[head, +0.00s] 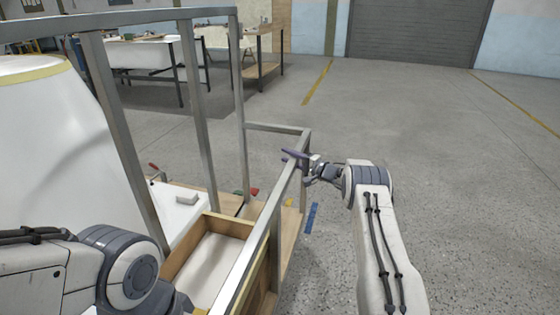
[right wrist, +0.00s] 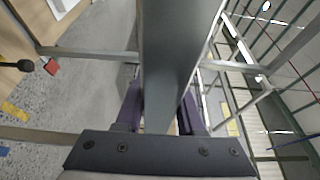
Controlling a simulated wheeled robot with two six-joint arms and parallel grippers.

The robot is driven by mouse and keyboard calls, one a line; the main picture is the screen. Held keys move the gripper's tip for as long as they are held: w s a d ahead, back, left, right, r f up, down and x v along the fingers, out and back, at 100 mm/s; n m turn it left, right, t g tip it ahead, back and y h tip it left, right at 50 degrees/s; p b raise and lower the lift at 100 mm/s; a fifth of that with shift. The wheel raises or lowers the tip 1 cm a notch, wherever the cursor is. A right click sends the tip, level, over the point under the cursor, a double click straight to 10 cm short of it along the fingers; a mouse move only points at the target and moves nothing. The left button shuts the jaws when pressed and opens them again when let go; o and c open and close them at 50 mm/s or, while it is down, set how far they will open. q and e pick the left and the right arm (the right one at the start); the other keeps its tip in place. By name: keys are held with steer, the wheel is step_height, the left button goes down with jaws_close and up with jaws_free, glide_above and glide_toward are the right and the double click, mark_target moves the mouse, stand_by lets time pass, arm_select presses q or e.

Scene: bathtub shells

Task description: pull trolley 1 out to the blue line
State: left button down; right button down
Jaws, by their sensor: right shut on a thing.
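A grey metal-framed trolley (head: 263,242) with wooden boards fills the left and middle of the head view; I see no number on it. My right gripper (head: 302,160) is shut on the top rail at its right end. In the right wrist view that rail (right wrist: 172,60) runs between the two purple fingers of the gripper (right wrist: 160,118). A short blue line (head: 312,217) lies on the floor just right of the trolley's lower edge.
A white bathtub shell (head: 55,150) stands at the left, behind the frame's posts. An open wooden box (head: 205,262) sits inside the frame. Yellow floor marks (head: 318,82) lie farther back. Workbenches (head: 140,55) stand at the back left. The floor (head: 430,130) to the right is clear.

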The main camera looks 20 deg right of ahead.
arm_select(q)
steer(key=shift+s+d+f, duration=0.1)
steer(key=shift+s+f, duration=0.05)
steer(key=shift+s, duration=0.15)
arm_select(e)
steer(key=shift+s+d, duration=0.3)
steer(key=shift+d, duration=0.3)
steer(key=c, duration=0.5)
jaws_free()
steer(key=shift+a, duration=0.2)
arm_select(q)
step_height(320, 180, up, 3)
steer(key=p, duration=0.2)
steer(key=shift+f+p, duration=0.15)
steer(key=shift+p, duration=0.15)
arm_select(e)
steer(key=v, duration=1)
steer(key=shift+s+d, duration=0.1)
steer(key=shift+s, duration=0.1)
